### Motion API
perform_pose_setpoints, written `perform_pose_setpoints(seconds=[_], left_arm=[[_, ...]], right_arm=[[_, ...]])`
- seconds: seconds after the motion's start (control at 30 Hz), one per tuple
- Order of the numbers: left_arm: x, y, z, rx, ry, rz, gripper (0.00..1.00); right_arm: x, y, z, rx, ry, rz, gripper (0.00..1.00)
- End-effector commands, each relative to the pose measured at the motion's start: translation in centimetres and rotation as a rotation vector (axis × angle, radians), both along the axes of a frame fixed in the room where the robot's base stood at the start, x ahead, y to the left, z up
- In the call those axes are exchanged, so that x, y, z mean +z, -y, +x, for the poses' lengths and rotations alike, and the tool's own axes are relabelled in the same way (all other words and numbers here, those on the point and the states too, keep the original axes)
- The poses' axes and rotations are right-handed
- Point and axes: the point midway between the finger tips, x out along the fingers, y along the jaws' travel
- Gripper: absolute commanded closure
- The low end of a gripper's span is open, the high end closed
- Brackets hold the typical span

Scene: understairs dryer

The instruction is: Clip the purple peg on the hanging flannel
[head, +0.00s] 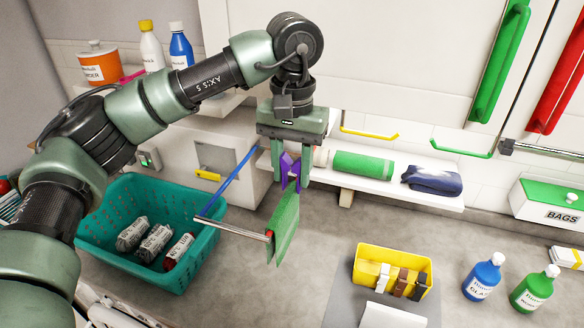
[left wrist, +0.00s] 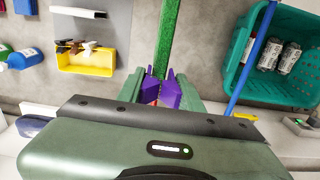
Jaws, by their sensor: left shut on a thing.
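My left gripper (head: 291,176) points down and is shut on the purple peg (head: 290,168), holding it at the top edge of the green flannel (head: 284,230). The flannel hangs over the end of a metal rod (head: 238,230). In the left wrist view the purple peg (left wrist: 172,94) shows two prongs, with the green flannel (left wrist: 166,45) running up the picture beyond them. I cannot tell whether the prongs straddle the cloth. My right gripper is not in view.
A teal basket (head: 190,208) with several wrapped items stands left of the rod. A blue bar (head: 229,181) slants beside the gripper. A yellow box (head: 365,262) of pegs sits to the right, near blue (head: 482,277) and green (head: 531,292) bottles. A shelf (head: 432,196) runs behind.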

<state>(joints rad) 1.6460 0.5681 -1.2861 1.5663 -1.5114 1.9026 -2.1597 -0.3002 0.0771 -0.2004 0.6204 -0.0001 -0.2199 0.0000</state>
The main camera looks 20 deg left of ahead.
Motion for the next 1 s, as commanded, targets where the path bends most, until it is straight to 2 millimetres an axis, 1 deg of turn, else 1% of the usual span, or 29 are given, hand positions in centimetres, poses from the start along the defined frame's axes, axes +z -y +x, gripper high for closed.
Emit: perform_pose_setpoints(seconds=[0.03,0.6,0.8,1.0], left_arm=[[-0.5,0.0,0.0,0.0,0.0,0.0,1.0],[-3.3,0.0,0.0,0.0,-0.001,0.0,1.0],[-3.8,0.0,0.0,0.001,0.0,0.0,1.0],[-3.8,0.0,0.0,0.0,0.0,0.0,1.0]], right_arm=[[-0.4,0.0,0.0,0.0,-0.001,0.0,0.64],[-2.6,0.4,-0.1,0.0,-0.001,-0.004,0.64],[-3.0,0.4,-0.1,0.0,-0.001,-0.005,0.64],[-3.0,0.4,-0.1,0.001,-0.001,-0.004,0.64]])
